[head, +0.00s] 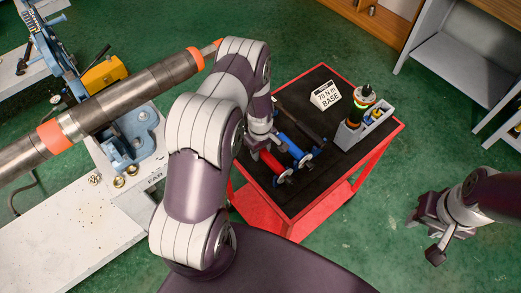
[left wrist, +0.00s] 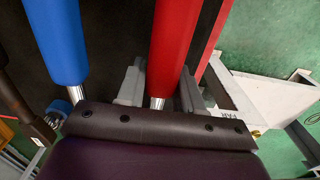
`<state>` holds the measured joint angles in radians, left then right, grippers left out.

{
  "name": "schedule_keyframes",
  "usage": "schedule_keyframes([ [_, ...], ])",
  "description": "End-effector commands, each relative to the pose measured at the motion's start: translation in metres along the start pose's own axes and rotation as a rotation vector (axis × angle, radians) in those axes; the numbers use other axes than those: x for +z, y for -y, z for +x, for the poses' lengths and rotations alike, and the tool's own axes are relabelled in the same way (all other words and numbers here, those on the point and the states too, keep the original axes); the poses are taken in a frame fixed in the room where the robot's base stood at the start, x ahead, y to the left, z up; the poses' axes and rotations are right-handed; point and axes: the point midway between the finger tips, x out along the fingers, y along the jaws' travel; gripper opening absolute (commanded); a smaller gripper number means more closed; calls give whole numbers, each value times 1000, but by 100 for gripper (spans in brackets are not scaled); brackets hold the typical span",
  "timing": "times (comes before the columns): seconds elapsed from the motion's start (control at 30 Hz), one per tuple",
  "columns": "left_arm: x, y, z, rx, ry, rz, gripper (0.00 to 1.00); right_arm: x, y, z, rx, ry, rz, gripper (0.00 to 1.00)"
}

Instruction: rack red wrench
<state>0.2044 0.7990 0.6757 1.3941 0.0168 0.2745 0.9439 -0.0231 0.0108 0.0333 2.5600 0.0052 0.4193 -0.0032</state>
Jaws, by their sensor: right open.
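The red wrench (head: 271,162) lies on the dark top of the red cart (head: 330,208), near its left front edge. Its red handle (left wrist: 178,40) shows large in the left wrist view, with a bare metal shaft below. My left gripper (head: 262,140) is down at the wrench, and my arm hides part of the handle in the head view. In the left wrist view my left gripper's fingers (left wrist: 160,85) stand on either side of the wrench; whether they press on it is unclear. My right gripper (head: 428,228) is open and empty, off the cart's right side.
A blue wrench (head: 293,147) lies close beside the red one; its handle (left wrist: 58,40) shows in the left wrist view. A "70 N m BASE" sign (head: 326,96) and a grey holder (head: 362,126) with a dark, green-ringed tool stand behind. A long pipe (head: 130,93) in blue vises is left.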

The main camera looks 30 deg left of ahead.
Motion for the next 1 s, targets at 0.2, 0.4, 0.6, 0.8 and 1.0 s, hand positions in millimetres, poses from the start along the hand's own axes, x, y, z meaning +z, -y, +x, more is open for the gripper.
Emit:
schedule_keyframes([
  [0.2,1,1,1,-3,2,0,65,0,0,0,0,0,0,43],
  [0.4,1,1,-1,-3,2,0,65,0,0,2,0,0,0,43],
  [0.6,0,0,-36,1,-1,0,65,1,0,11,0,0,0,43],
  [0.8,0,0,-88,1,-1,0,65,3,0,22,0,0,0,43],
  [1.0,0,0,-120,-2,1,0,65,3,0,26,0,0,0,43],
])
